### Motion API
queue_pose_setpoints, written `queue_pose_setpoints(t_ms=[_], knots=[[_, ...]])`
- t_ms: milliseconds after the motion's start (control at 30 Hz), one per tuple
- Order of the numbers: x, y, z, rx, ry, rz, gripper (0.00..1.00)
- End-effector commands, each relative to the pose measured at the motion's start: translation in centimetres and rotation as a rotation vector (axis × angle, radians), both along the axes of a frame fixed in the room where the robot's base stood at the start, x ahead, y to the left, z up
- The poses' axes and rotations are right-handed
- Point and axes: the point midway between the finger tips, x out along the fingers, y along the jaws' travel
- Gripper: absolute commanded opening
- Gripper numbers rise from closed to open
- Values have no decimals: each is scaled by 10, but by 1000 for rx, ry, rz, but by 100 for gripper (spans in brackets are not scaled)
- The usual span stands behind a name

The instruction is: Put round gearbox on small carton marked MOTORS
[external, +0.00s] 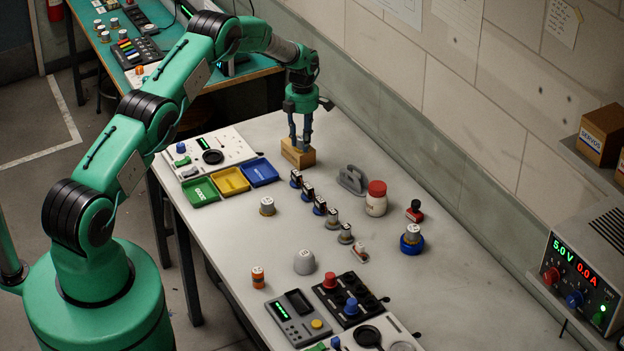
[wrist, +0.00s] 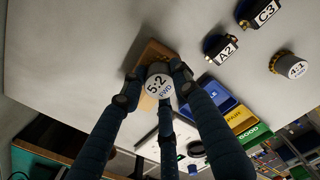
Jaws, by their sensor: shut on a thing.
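A small brown carton (external: 299,156) stands on the bench below my gripper (external: 300,144); its marking is too small to read. In the wrist view, my gripper (wrist: 157,84) is shut on a round gearbox (wrist: 158,87) with a white label reading 5:2 FWD. The carton (wrist: 152,54) shows just behind and under the gearbox. The fingers and gearbox are right over or at the carton's top. I cannot tell whether the gearbox touches it. In the external view the gearbox is hidden by the fingers.
Green, yellow and blue trays (external: 230,180) lie left of the carton. A grey bracket (external: 352,180) and a red-lidded jar (external: 376,198) stand to the right. The bench behind the carton is clear up to the wall.

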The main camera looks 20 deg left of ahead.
Motion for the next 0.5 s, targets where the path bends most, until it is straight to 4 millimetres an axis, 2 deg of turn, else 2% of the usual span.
queue_pose_setpoints(t_ms=[467,500], knots=[[0,0,-5,0,-1,0,0],[0,0,-4,-1,-1,0,36]])
